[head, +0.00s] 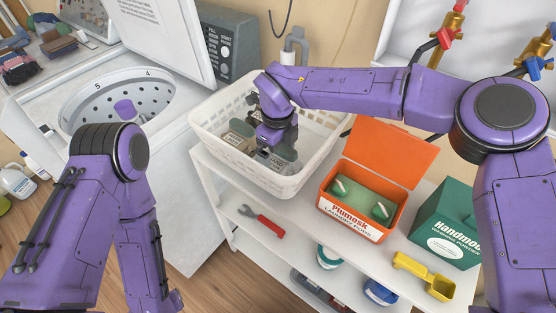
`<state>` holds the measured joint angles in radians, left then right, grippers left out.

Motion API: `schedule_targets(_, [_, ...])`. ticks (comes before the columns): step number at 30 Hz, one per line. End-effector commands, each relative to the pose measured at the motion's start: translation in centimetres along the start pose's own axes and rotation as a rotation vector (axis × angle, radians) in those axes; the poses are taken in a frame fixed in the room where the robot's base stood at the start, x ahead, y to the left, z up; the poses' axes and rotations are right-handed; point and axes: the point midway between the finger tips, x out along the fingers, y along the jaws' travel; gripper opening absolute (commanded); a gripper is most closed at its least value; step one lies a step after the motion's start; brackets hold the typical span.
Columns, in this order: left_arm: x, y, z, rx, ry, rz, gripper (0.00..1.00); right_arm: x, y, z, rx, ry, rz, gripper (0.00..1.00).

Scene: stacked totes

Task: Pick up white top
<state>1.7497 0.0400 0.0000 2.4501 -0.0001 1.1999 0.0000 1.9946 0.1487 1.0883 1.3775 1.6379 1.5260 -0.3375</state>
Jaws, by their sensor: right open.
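My right gripper (267,149) points down inside the white basket (222,160) at the left end of the shelf, with its jaws open. Below and beside its fingers lie a beige item (238,141) and a greyish item (273,161), both partly hidden by the gripper. I cannot make out a clearly white top, nor whether the fingers touch either item. My left arm comes down at the left, and its gripper is outside the view.
An open orange box (349,228) stands right of the basket, with a green box (447,225) and a yellow scoop (425,277) beyond it. The open washer (75,102) is at the left. Brass taps (450,28) are at the upper right.

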Motion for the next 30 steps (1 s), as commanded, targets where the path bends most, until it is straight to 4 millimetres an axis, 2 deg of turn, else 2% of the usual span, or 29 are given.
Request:
schedule_targets(4, [-0.6, 0.0, -0.2, 0.000, 0.000, 0.000, 0.62, 1.7, 0.1, 0.1, -0.001, 0.001, 0.000, 1.00])
schedule_targets(11, [-0.5, 0.0, -0.2, 0.000, 0.000, 0.000, 0.62, 2.0, 0.1, 0.1, -0.002, -0.001, -0.001, 1.00])
schedule_targets(15, [-0.5, 0.0, -0.2, 0.000, 0.000, 0.000, 0.62, 2.0, 0.1, 0.1, -0.002, -0.001, -0.001, 0.54])
schedule_targets(16, [-0.5, 0.0, -0.2, 0.000, 0.000, 0.000, 0.62, 2.0, 0.1, 0.1, -0.002, 0.000, -0.001, 0.51])
schedule_targets(26, [-0.4, 0.0, -0.2, 0.000, 0.000, 0.000, 0.62, 2.0, 0.1, 0.1, -0.002, 0.001, 0.000, 0.50])
schedule_targets(28, [-0.3, 0.0, -0.1, 0.000, 0.000, 0.000, 0.62, 1.5, 0.0, 0.1, -0.001, 0.001, -0.001, 0.42])
schedule_targets(30, [0.1, 0.0, 0.0, 0.000, 0.000, 0.000, 0.62, 0.4, 0.0, 0.2, -0.001, -0.002, -0.002, 0.24])
